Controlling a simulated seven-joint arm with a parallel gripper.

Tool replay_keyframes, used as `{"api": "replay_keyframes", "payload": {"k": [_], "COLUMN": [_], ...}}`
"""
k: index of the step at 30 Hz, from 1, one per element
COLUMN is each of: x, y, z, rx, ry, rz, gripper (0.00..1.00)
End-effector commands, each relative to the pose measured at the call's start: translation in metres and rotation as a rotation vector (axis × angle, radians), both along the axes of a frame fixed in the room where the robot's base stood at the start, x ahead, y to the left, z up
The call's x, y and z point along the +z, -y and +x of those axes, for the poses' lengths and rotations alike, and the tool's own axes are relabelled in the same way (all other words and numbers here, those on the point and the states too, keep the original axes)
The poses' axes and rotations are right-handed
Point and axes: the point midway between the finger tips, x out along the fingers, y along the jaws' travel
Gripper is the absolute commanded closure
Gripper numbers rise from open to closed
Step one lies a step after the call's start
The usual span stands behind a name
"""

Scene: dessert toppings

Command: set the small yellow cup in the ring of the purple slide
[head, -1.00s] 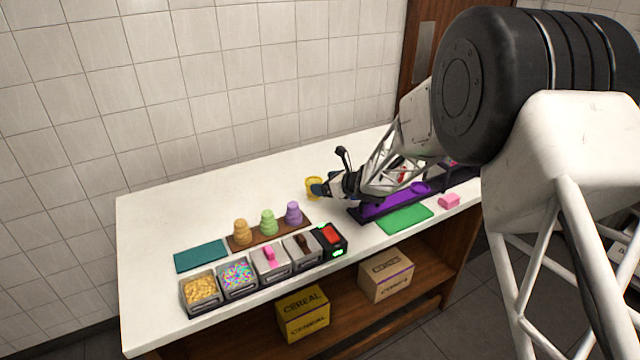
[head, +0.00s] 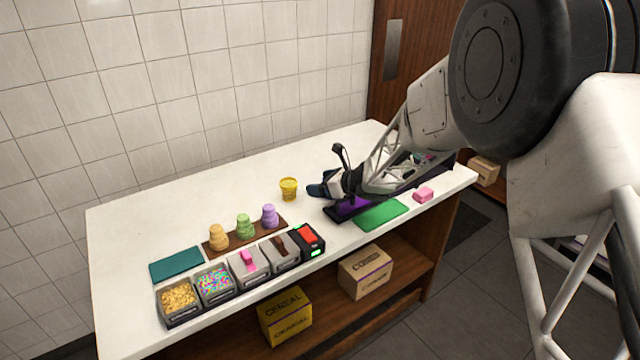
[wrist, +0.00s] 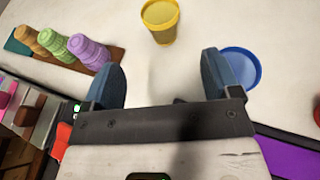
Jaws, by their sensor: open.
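The small yellow cup (head: 289,188) stands upright on the white counter, just left of my gripper (head: 317,190). In the wrist view the yellow cup (wrist: 160,22) is ahead of and apart from my gripper (wrist: 163,75), roughly in line with the gap between its blue fingers. My gripper is open, with nothing between the fingers. The purple slide (head: 347,207) lies right of my gripper, largely hidden by my arm. Its ring cannot be made out now. A purple part of it (wrist: 295,158) shows at the lower right of the wrist view.
A blue round dish (wrist: 243,66) is partly behind the right finger. Orange, green and purple stacked cups (head: 244,226) stand on a brown board. Topping bins (head: 215,282) line the front edge. A green mat (head: 381,215) and pink block (head: 423,194) lie right. The counter behind the cup is clear.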

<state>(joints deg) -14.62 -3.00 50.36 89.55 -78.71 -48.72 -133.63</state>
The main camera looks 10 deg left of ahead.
Motion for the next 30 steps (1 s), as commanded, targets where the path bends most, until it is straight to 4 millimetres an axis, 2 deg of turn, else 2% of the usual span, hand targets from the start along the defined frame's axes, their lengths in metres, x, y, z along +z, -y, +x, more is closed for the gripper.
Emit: {"api": "replay_keyframes", "payload": {"k": [21, 26, 30], "x": [0.002, 0.019, 0.048], "y": [0.002, 0.015, 0.041], "z": [0.001, 0.005, 0.008], "rx": [-0.013, -0.106, -0.288], "ry": [-0.006, -0.054, -0.154], "rz": [0.002, 0.018, 0.064], "gripper": [0.17, 0.17, 0.17]}}
